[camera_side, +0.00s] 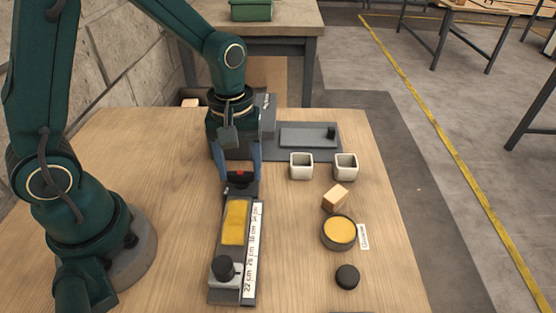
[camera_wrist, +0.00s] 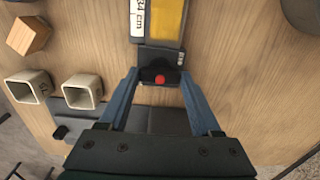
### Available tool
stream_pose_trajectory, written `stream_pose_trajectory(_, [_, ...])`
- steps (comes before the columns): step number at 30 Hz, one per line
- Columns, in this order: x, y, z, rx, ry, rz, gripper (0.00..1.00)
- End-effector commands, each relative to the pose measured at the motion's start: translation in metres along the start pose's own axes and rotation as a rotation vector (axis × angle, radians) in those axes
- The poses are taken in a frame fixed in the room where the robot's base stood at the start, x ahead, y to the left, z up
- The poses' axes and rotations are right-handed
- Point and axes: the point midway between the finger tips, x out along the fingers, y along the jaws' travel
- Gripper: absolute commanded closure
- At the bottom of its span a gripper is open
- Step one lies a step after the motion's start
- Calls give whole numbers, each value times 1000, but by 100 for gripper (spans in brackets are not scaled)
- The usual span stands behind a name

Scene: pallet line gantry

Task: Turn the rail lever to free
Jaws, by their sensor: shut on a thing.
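The rail (camera_side: 235,250) lies lengthwise on the wooden table, with a yellow strip and a white centimetre scale along it. A block with a dark round knob (camera_side: 227,268) sits at its near end. At its far end is a dark lever (camera_side: 240,186) with a red spot; it also shows in the wrist view (camera_wrist: 152,72). My gripper (camera_side: 240,178) points down over this far end, its two blue fingers on either side of the lever and shut on it. In the wrist view the fingertips (camera_wrist: 160,74) flank the dark part. The lever's exact angle and its markings are too small to read.
Two white square cups (camera_side: 301,166) (camera_side: 345,167), a wooden block (camera_side: 335,197), a round dish (camera_side: 339,246) with yellow inside and a black puck (camera_side: 347,276) stand right of the rail. A grey plate (camera_side: 283,155) lies behind.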

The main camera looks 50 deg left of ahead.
Motion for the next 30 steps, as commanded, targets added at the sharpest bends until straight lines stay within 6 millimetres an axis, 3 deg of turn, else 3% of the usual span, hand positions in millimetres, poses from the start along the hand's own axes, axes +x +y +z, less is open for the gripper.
stream_pose_trajectory(5, [0,0,1,-5,-4,-1,91])
stream_pose_trajectory(6, [0,0,1,-5,-4,-1,20])
stream_pose_trajectory(7, [0,0,1,-5,-3,-1,8])
stream_pose_trajectory(8, [0,0,1,-5,-3,-1,5])
stream_pose_trajectory(18, [-3,0,0,-2,0,1,5])
stream_pose_trajectory(30, [-47,0,0,-3,0,2,5])
